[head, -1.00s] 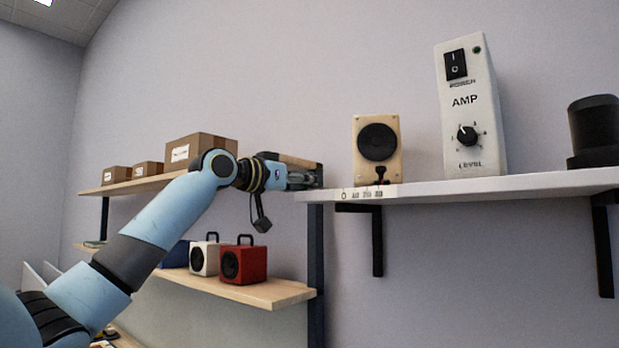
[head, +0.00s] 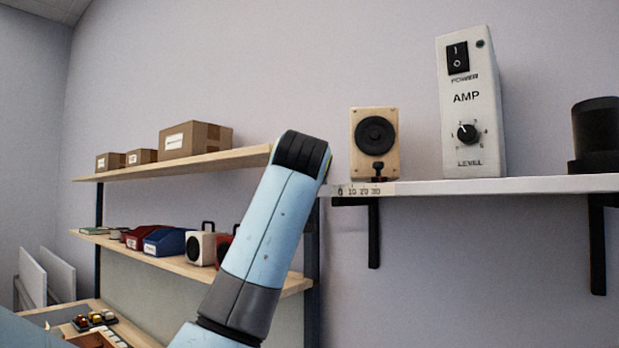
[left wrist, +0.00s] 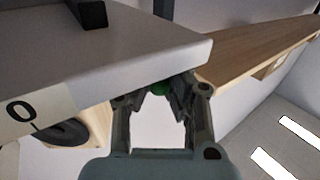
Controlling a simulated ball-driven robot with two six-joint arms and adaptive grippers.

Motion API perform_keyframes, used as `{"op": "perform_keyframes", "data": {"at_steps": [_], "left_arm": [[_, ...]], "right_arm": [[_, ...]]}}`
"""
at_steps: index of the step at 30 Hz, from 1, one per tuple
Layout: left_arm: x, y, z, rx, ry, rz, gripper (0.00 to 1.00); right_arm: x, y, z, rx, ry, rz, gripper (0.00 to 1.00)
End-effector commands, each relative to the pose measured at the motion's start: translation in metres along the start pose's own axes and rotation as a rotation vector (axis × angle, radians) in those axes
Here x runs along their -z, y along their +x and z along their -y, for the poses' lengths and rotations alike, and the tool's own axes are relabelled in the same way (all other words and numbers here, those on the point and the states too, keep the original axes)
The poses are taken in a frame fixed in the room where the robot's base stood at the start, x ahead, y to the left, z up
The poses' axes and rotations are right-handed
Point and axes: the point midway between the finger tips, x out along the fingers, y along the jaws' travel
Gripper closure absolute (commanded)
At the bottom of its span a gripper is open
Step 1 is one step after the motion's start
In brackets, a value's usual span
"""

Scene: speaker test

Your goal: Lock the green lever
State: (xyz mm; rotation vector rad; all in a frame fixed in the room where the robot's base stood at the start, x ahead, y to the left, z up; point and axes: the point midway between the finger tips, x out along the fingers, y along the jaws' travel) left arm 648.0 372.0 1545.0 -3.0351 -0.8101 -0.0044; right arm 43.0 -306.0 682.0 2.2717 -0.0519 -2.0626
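A small green part (left wrist: 160,88), likely the green lever, shows in the left wrist view beneath the white shelf's end, mostly hidden by my fingers and the shelf. My left gripper (left wrist: 162,94) has its fingers apart, one on either side of the green part. I cannot tell whether they touch it. In the head view my own left arm hides the gripper and the lever. My right gripper is in neither view.
The white shelf (head: 480,186) carries a wooden speaker (head: 357,150), a white amp (head: 488,120) and a black cylinder (head: 597,130). A wooden shelf (head: 190,166) with cardboard boxes (head: 200,138) is at left, with a lower shelf (head: 185,268) below.

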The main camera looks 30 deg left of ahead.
Motion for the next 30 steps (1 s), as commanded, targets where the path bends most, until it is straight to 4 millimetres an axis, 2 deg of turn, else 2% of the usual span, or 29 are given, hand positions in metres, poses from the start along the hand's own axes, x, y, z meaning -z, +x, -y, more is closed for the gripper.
{"op": "perform_keyframes", "data": {"at_steps": [1,18,27,30], "left_arm": [[-0.0073,-0.0005,-0.0016,0.013,0.002,0.016,1.00],[-0.0100,-0.0008,-0.0031,0.044,0.003,0.021,1.00],[-0.0084,-0.0007,-0.0025,0.045,0.004,0.018,0.60],[-0.0075,-0.0007,-0.0023,0.045,0.004,0.016,0.60]], "right_arm": [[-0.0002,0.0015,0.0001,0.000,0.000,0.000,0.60],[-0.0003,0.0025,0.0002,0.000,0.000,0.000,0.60],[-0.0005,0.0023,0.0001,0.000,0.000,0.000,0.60],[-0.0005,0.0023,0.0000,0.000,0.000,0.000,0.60]]}}
